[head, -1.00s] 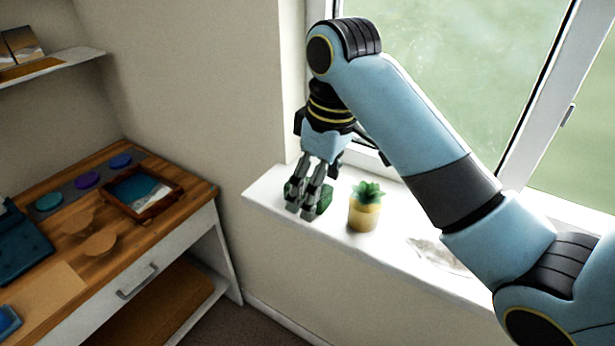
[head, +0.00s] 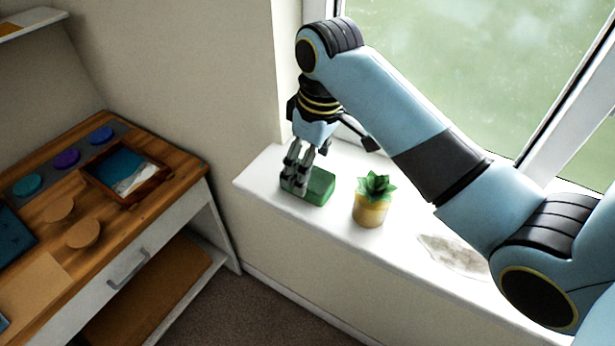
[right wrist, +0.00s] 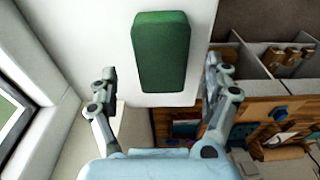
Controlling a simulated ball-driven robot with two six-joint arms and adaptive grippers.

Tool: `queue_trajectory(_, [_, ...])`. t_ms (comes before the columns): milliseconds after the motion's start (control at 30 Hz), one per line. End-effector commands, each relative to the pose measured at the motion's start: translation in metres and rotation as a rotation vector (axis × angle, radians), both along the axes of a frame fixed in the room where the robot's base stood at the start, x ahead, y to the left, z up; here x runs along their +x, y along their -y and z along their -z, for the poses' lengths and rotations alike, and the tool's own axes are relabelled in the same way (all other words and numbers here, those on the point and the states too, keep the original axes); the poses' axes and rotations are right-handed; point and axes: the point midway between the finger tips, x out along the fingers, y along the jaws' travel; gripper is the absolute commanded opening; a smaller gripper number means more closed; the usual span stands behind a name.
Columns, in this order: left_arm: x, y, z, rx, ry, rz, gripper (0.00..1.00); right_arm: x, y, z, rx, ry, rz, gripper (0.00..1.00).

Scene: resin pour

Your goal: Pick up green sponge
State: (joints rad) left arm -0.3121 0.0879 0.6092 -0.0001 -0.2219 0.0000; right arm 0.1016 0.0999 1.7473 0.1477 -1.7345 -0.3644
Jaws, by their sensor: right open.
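The green sponge (head: 319,187) lies on the white window sill, left of a potted plant. It is a plain block, and in the right wrist view the sponge (right wrist: 161,52) shows whole, ahead of the fingertips and roughly between their lines. My right gripper (head: 297,186) points down at the sponge's left end and covers part of it in the head view. In the right wrist view the right gripper (right wrist: 160,84) is open, with its fingers apart on either side and nothing between them. My left gripper is in neither view.
A succulent in a yellow pot (head: 371,200) stands close to the right of the sponge. The window (head: 450,70) is behind the sill. A wooden desk (head: 110,222) with a framed tray (head: 95,186) and coloured discs is at left.

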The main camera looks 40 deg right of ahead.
Motion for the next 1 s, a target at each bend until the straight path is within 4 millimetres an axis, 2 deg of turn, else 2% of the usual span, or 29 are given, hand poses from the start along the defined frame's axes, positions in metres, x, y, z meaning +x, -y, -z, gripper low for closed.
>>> queue_trajectory(100, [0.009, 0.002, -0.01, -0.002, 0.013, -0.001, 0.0, 0.0, -0.002, 0.018, 0.001, -0.006, 0.001, 0.83])
queue_trajectory(233, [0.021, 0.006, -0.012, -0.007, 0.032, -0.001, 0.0, 0.003, -0.003, 0.035, 0.001, -0.004, 0.0, 0.83])
queue_trajectory(500, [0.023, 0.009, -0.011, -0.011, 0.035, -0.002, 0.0, 0.003, -0.003, 0.04, 0.0, -0.001, 0.0, 0.83])
queue_trajectory(800, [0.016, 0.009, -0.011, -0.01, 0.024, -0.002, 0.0, 0.003, -0.002, 0.04, 0.001, -0.001, 0.0, 0.45])
queue_trajectory(1000, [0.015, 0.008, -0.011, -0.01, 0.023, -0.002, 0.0, 0.003, -0.002, 0.04, 0.001, -0.001, 0.0, 0.42])
